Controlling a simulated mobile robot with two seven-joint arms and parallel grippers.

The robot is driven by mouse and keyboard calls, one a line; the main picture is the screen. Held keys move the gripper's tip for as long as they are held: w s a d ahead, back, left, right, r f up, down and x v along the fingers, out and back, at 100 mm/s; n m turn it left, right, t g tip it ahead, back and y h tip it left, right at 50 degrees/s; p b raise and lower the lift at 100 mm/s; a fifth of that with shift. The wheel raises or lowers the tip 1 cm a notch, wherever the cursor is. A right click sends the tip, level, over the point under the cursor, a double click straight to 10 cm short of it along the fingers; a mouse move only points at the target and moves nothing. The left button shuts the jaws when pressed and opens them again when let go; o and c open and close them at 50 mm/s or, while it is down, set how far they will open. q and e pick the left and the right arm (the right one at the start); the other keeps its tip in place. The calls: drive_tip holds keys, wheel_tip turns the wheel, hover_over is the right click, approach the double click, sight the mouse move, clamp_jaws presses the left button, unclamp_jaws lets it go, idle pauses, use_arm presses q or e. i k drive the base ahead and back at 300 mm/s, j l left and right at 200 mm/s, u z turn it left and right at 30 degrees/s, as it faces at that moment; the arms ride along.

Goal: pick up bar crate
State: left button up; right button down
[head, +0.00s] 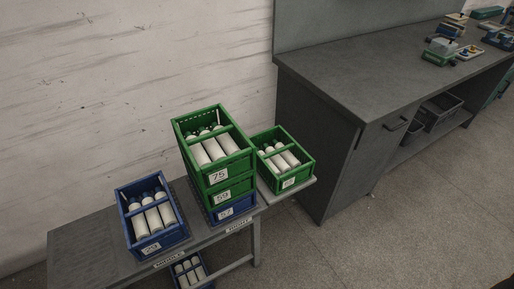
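Several crates hold white cones or bottles, and I cannot tell for certain which one is the bar crate. A blue crate (172,242), label seeming to read 29, stands on the left of the low bench. A stack stands right of it: a green crate marked 75 (240,164) on top, a green crate marked 59 (241,187) below, and a blue crate marked 57 (247,206) at the bottom. Another green crate (305,174) stands right of the stack. A crosspiece spans the top of the open crates. Neither of my grippers is in view.
The low bench (85,240) has bare top at its left end and labels MIDDLE and RIGHT on its front edge. Another blue crate (207,284) sits underneath. A dark workbench (350,80) stands at right, with small items far back. Floor is clear in front.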

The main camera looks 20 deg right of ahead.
sight(281, 171)
drive_tip(key=l+u, duration=0.5)
drive_tip(key=l, duration=1.6)
